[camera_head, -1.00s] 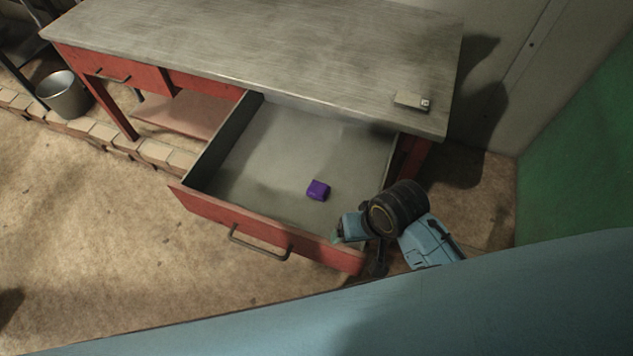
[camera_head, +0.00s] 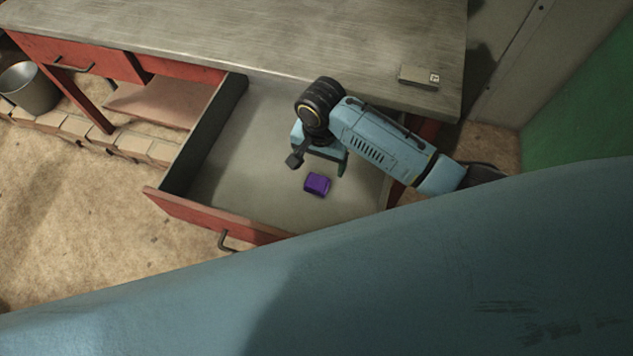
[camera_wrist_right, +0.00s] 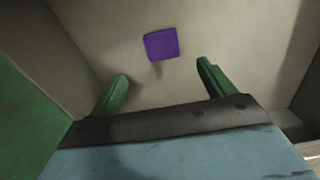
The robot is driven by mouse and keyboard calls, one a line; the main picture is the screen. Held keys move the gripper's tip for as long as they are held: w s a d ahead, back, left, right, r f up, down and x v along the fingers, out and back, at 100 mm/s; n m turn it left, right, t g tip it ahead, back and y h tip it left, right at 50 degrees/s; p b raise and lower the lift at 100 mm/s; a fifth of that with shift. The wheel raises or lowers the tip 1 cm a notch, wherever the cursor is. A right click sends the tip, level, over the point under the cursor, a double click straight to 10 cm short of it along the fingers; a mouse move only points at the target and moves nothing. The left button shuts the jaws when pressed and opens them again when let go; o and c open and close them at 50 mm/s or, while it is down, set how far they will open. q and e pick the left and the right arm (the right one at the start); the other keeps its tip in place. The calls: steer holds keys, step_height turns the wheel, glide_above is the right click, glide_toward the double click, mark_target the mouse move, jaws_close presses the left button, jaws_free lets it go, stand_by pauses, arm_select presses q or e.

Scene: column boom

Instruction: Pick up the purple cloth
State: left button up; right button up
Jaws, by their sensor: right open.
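The purple cloth (camera_head: 317,184) is a small folded square lying on the grey floor of the open drawer (camera_head: 215,215). My right gripper (camera_head: 322,168) is over the drawer, close to the cloth on its far side in the head view. In the right wrist view, the cloth (camera_wrist_right: 161,44) lies beyond the two green fingertips (camera_wrist_right: 162,72), between their lines and apart from them. The right gripper is open and empty. My left gripper is in neither view.
The grey tabletop (camera_head: 230,30) overhangs the drawer's back. A small light box (camera_head: 418,77) lies near its right end. The red drawer front has a dark handle (camera_head: 228,241). A metal bucket (camera_head: 28,88) stands at the far left. Drawer walls flank the gripper.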

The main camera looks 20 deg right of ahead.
step_height(320, 180, down, 3)
steer(key=shift+f+b, duration=0.1)
steer(key=shift+b, duration=0.2)
steer(key=shift+a+f+b, duration=0.15)
steer(key=shift+f+b, duration=0.3)
steer(key=shift+f, duration=1.1)
steer(key=shift+a+f+b, duration=0.15)
steer(key=shift+f+b, duration=0.25)
steer(key=shift+f, duration=1.1)
steer(key=c, duration=1.1)
steer(key=shift+o, duration=0.2)
steer(key=shift+r, duration=0.15)
step_height(320, 180, up, 10)
steer(key=p, duration=0.2)
steer(key=shift+p, duration=0.4)
